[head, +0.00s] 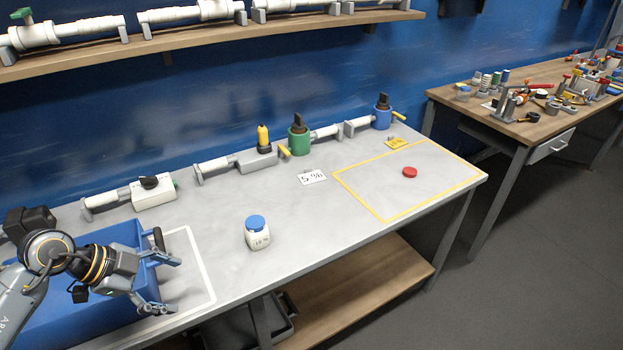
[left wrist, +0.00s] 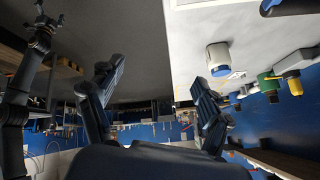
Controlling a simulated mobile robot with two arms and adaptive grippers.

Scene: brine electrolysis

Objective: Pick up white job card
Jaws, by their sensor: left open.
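The white job card (head: 312,177), marked "5 %", lies or leans on the grey bench behind the middle, left of the yellow-outlined area. A small white patch (left wrist: 237,75) beyond the bottle in the left wrist view may be this card. My left gripper (head: 170,282) is open and empty over the right end of the blue crate, well left of and nearer than the card. Its two spread fingers also show in the left wrist view (left wrist: 155,88). A dark arm at the left of that view may be my right one; its jaw state is unclear.
A white bottle with a blue cap (head: 257,234) stands between my left gripper and the card. The blue crate (head: 130,230) is at left. Pipe fittings with a green valve (head: 299,140) line the back. A red disc (head: 410,172) and yellow card (head: 396,143) are at right.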

